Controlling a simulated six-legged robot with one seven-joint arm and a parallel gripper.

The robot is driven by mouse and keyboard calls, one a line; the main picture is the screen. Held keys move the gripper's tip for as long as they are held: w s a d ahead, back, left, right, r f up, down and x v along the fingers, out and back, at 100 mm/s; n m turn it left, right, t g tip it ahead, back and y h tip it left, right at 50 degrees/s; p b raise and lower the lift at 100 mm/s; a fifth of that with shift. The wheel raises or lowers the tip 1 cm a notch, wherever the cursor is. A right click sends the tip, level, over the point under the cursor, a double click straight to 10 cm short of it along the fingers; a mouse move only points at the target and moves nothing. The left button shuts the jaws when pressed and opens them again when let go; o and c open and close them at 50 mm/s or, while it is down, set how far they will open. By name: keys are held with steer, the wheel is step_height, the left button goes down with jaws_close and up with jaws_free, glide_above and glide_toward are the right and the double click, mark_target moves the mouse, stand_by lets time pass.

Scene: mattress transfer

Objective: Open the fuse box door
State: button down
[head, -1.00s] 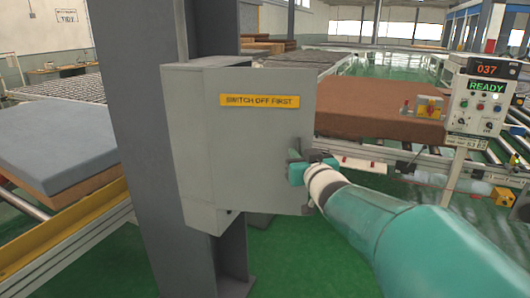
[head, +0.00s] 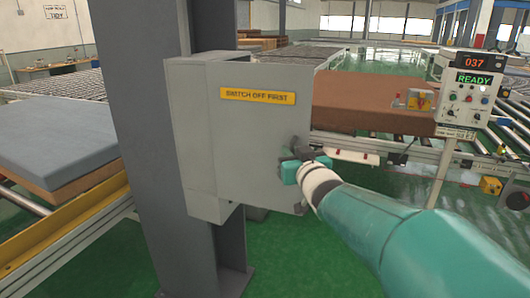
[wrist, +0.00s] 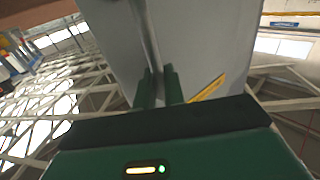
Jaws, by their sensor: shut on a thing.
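The grey fuse box (head: 205,205) is fixed to a dark steel column. Its grey door (head: 240,135) faces me and carries a yellow "SWITCH OFF FIRST" label (head: 257,96). My gripper (head: 298,150) is at the door's right side, below the label. In the wrist view, my gripper's fingers (wrist: 159,85) are shut around a narrow grey upright bar, the door handle (wrist: 148,40), in front of the door (wrist: 205,40). In the head view my gripper mostly hides the handle. I cannot tell how far the door stands ajar; the box's inside is not visible.
The steel column (head: 145,80) stands directly left of the box. A grey-topped mattress (head: 60,135) lies farther left, and a brown one (head: 365,105) lies behind at right. A control post (head: 468,95) reading "READY" stands at right. Green floor shows below the box.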

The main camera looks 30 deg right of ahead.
steer(key=shift+w+a, duration=0.15)
steer(key=shift+a, duration=0.15)
steer(key=c, duration=1.6)
jaws_free()
steer(key=shift+w, duration=0.15)
steer(key=shift+s+d, duration=0.15)
steer(key=shift+s, duration=0.1)
steer(key=v, duration=1.3)
steer(key=shift+s, duration=0.4)
steer(key=s+a+f+n+g+y, duration=0.1)
steer(key=a+f+g+y, duration=0.1)
steer(key=a+f+g, duration=0.2)
steer(key=s+a+f+n+g+y, duration=0.1)
steer(key=a+f+g, duration=0.2)
steer(key=a, duration=0.8)
steer(key=s+a+f+n+g+y, duration=0.1)
steer(key=a+f+g+y, duration=0.1)
steer(key=a+f+g, duration=0.2)
steer(key=shift+s+a+f+n+g+y, duration=0.1)
steer(key=shift+a+f, duration=0.35)
steer(key=shift+a, duration=0.2)
steer(key=shift+a+f+n+g+y, duration=0.1)
steer(key=shift+a+f, duration=0.35)
steer(key=shift+a, duration=0.2)
steer(key=shift+s+a+f+n+g+y, duration=0.1)
steer(key=shift+a+f, duration=0.35)
steer(key=shift+a, duration=0.2)
